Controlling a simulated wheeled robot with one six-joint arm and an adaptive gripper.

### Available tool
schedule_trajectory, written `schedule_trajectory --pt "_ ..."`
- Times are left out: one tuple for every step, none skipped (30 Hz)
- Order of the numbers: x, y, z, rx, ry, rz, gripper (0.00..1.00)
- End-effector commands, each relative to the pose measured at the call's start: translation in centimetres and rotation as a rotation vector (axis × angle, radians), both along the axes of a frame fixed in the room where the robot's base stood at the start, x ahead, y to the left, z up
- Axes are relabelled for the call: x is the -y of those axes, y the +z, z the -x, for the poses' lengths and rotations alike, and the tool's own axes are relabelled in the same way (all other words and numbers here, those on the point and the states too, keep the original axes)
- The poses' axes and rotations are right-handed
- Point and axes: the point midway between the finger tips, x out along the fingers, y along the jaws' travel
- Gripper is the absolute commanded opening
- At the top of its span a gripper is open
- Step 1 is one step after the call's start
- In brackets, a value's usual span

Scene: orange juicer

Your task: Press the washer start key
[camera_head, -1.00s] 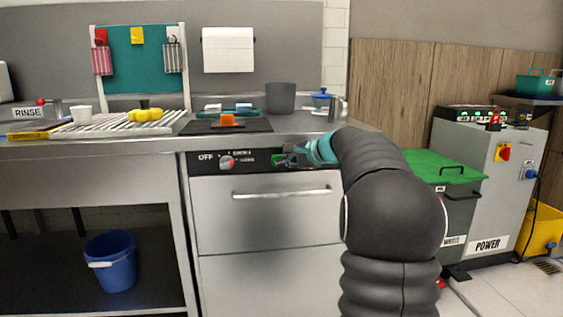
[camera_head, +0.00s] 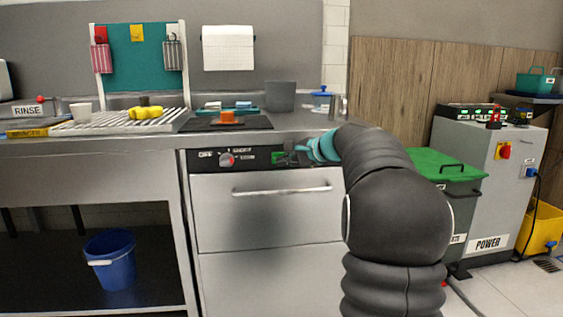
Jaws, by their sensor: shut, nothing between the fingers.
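The washer (camera_head: 265,215) is a steel under-counter machine with a bar handle (camera_head: 281,192) and a black control strip (camera_head: 207,167). On the strip are an OFF label, a dial (camera_head: 227,159) with a red mark, and a green key (camera_head: 277,157) to its right. My gripper (camera_head: 286,158) is shut and empty, reaching in from the right. Its tip is at the right side of the green key; I cannot tell whether it touches. My teal wrist and dark arm cover the right end of the strip.
The steel counter above holds a black mat with an orange item (camera_head: 228,117), a grey container (camera_head: 280,97) and a faucet (camera_head: 335,108). A blue bucket (camera_head: 110,260) stands on the shelf at left. A green-lidded bin (camera_head: 447,165) and a grey POWER cabinet (camera_head: 487,190) stand at right.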

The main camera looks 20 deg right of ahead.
Motion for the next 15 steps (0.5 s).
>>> schedule_trajectory --pt "-0.05 -0.15 0.23 0.000 0.000 0.000 0.00" --pt "-0.07 -0.14 0.32 0.000 0.000 0.000 0.00" --pt "-0.10 -0.10 0.41 0.000 0.000 0.000 0.00" --pt "-0.12 -0.07 0.44 0.000 0.000 0.000 0.00" --pt "-0.13 -0.05 0.45 0.000 0.000 0.000 0.00" --pt "-0.12 -0.02 0.45 0.000 0.000 0.000 0.00" --pt "-0.12 -0.02 0.45 0.000 0.000 0.000 0.00" --pt "-0.12 -0.01 0.44 0.000 0.000 0.000 0.00" --pt "-0.12 -0.01 0.43 0.000 0.000 0.000 0.00" --pt "-0.12 -0.01 0.43 0.000 0.000 0.000 0.00" --pt "-0.13 -0.02 0.44 0.000 0.000 0.000 0.00" --pt "-0.14 -0.03 0.49 0.000 0.000 0.000 0.00" --pt "-0.16 -0.05 0.56 0.000 0.000 0.000 0.00" --pt "-0.20 -0.06 0.70 0.000 0.000 0.001 0.00" --pt "-0.27 -0.08 0.94 0.000 0.000 0.001 0.00"
